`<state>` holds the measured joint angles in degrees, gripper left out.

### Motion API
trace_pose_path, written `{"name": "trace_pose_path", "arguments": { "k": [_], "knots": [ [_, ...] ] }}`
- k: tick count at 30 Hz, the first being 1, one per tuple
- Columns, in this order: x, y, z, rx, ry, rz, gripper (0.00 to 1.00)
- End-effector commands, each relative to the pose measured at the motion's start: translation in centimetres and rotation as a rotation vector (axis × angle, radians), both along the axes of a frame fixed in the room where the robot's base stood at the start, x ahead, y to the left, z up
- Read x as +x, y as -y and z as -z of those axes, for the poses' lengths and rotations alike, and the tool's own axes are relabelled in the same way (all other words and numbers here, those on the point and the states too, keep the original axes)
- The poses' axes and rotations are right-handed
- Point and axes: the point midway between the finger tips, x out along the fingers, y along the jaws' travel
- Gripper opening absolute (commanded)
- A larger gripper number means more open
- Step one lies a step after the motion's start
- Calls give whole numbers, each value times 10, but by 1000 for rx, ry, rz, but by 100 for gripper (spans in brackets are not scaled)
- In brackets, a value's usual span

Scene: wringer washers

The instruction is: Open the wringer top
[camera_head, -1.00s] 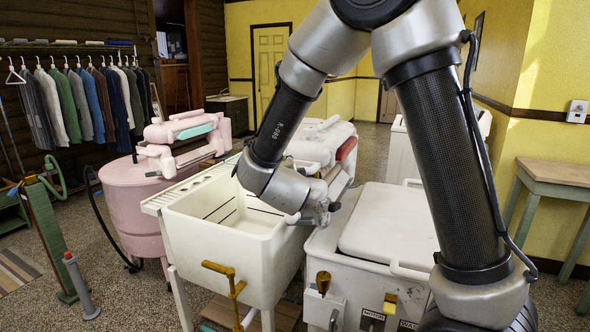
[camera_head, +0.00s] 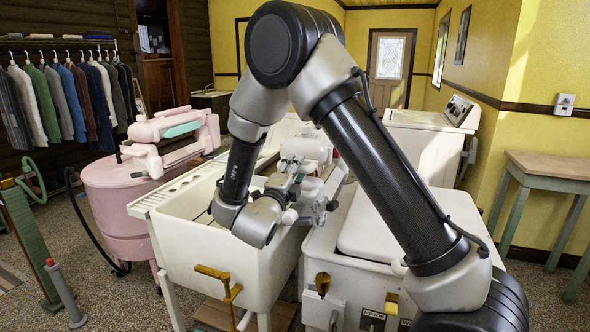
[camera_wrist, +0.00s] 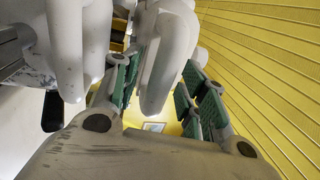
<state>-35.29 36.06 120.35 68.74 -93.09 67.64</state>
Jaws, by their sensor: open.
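The white wringer (camera_head: 308,150) stands behind the sink and white washer, partly hidden by my arm. Its rounded top shows just beyond my gripper (camera_head: 318,198). In the wrist view, my gripper (camera_wrist: 160,82) is open, with green-padded fingers apart. A smooth, white, rounded part (camera_wrist: 172,55), apparently of the wringer, reaches down between the fingers. Another white rounded part (camera_wrist: 66,45) is at the left, outside them. I cannot tell whether the pads touch either part.
A white sink (camera_head: 205,250) is left of the white washer (camera_head: 365,225), close beside it. A pink washer (camera_head: 115,195) with its own wringer stands farther left. A wooden table (camera_head: 550,168) is at the right. Some floor shows between washer and table.

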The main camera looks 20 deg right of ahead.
Motion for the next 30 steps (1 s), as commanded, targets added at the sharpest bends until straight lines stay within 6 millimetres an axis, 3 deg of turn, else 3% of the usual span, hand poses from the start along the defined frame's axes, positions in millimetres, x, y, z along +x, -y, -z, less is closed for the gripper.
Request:
{"name": "trace_pose_path", "arguments": {
  "k": [9,17,25,30],
  "knots": [
    [4,3,-1,0,0,-1,42],
    [4,3,-1,0,0,-1,0],
    [4,3,-4,4,-2,-1,0],
    [3,2,-21,23,-22,-1,0]
  ]
}}
